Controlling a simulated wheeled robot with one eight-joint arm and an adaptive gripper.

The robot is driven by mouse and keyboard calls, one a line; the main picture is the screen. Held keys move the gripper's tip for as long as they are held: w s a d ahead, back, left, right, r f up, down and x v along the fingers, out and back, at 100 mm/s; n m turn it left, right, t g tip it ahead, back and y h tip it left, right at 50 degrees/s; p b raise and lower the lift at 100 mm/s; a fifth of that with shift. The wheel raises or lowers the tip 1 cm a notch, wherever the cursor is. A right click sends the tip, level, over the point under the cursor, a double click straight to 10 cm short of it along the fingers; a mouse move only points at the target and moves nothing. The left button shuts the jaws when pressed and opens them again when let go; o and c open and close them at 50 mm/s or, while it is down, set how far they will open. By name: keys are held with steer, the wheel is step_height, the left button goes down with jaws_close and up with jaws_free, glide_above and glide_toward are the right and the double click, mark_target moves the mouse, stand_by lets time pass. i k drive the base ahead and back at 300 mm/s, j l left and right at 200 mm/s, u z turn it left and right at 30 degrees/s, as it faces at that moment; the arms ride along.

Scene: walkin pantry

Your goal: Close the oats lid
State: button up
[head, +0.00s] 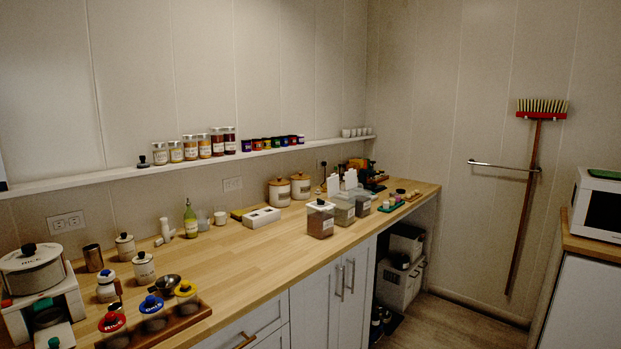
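Three clear bins stand in a row at the counter's front edge; their labels are too small to read, so I cannot tell which holds oats. The nearest bin (320,222) has dark reddish-brown contents and a dark spot on its top. The middle bin (342,209) and the far bin (362,204) stand close behind it. Two white upright panels, which look like raised lids, show above them: one panel (333,185) to the left and another panel (350,179) to the right. My gripper is not in view.
The wooden counter (235,255) is clear left of the bins. A white box (261,217) and lidded canisters (279,192) stand behind. Jars with red, blue and yellow lids sit on a wooden tray (192,318) at the front left. A broom (527,200) hangs on the right wall.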

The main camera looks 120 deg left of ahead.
mark_target(332, 182)
steer(key=u, duration=3.8)
steer(key=i+l, duration=0.15)
steer(key=i, duration=0.2)
